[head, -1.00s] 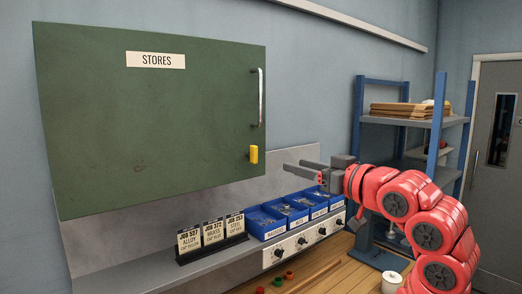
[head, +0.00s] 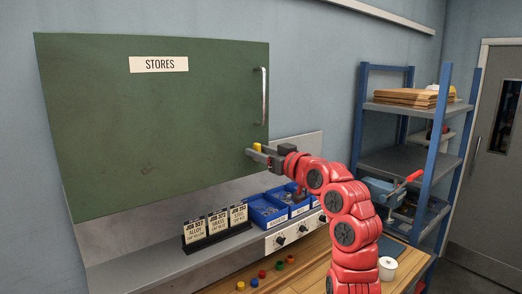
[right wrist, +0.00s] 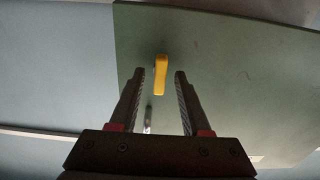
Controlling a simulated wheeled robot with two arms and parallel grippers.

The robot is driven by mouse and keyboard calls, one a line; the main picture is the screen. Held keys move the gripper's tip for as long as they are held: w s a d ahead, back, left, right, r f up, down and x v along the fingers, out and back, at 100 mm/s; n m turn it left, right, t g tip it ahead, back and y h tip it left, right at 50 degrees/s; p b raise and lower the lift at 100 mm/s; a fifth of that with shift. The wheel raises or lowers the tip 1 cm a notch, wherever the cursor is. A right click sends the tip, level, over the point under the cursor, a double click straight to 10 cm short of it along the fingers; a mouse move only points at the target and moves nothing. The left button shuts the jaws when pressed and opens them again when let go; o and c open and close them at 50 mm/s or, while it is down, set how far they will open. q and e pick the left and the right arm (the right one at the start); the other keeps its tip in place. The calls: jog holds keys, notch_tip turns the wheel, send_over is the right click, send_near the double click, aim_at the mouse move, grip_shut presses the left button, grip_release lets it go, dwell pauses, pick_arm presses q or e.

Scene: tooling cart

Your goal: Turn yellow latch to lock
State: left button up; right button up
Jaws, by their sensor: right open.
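The yellow latch (head: 257,147) is on the lower right of the green STORES cabinet door (head: 150,120). In the head view my right gripper (head: 249,154) is in front of it and partly hides it. In the right wrist view the yellow latch (right wrist: 161,75) stands lengthwise up and down in the picture, just beyond and between the two fingertips of my right gripper (right wrist: 160,74). The fingers are open with a gap on both sides of the latch. I cannot tell if they touch it. My left gripper is not in view.
A metal handle (head: 264,95) is on the door above the latch. Below are a grey shelf (head: 160,265) with job cards (head: 215,226), blue bins (head: 268,212) and a knob panel (head: 290,236). A blue rack (head: 400,165) stands at the right.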

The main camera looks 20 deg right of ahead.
grip_shut()
dwell(0.3)
jog(key=shift+d+f+m+b, duration=0.15)
jog(key=shift+m+b, duration=3.05)
jog(key=shift+m, duration=1.3)
jog(key=shift+d+f+m+b, duration=0.1)
jog(key=shift+m+b, duration=3.05)
jog(key=shift+m, duration=1.35)
